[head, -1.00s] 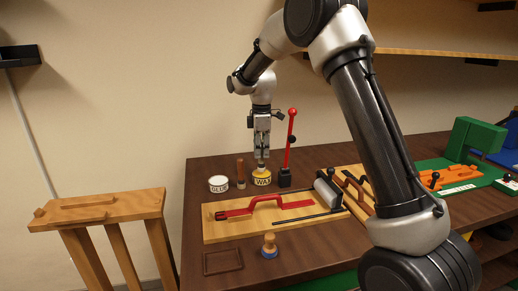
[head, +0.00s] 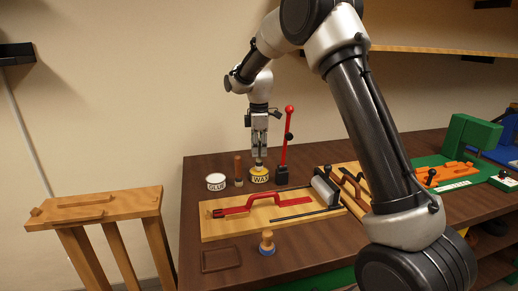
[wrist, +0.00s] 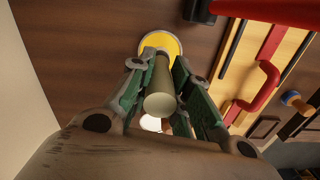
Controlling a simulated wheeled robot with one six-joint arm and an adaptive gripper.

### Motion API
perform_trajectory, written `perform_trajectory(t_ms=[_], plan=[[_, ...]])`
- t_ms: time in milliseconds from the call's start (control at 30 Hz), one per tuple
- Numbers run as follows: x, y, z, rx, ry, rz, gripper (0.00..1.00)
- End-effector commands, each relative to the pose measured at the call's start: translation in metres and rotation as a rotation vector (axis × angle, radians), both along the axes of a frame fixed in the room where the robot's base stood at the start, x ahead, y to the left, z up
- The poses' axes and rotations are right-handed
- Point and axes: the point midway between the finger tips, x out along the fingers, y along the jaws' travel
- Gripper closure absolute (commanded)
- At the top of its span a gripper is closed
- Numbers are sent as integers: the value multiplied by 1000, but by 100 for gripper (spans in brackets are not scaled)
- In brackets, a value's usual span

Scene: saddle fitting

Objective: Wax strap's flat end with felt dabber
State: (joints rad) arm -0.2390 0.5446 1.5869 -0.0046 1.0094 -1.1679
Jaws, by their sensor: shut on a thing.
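My gripper (head: 259,152) points straight down above the yellow wax pot (head: 259,178), labelled "WA...". It is shut on the felt dabber (wrist: 160,92), whose pale round handle shows between the fingers in the wrist view. The dabber's lower end is at the pot's mouth, where yellow wax (wrist: 161,42) shows; whether it touches the wax is hidden. Which end of the strap is the flat one is unclear.
The glue pot (head: 215,182) and a brown-handled tool (head: 238,170) stand left of the wax. A red upright lever (head: 287,140) stands close on its right. A grey roller (head: 325,188), a wooden knob (head: 267,243) and an empty tray (head: 220,259) are nearer.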

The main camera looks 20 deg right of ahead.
Motion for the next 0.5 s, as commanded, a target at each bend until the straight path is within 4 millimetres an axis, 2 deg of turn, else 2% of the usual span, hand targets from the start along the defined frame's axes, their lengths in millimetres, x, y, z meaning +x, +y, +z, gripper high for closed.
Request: perform_trajectory(t_ms=[500], plan=[[0, 0, -6, 0, 0, 0, 100]])
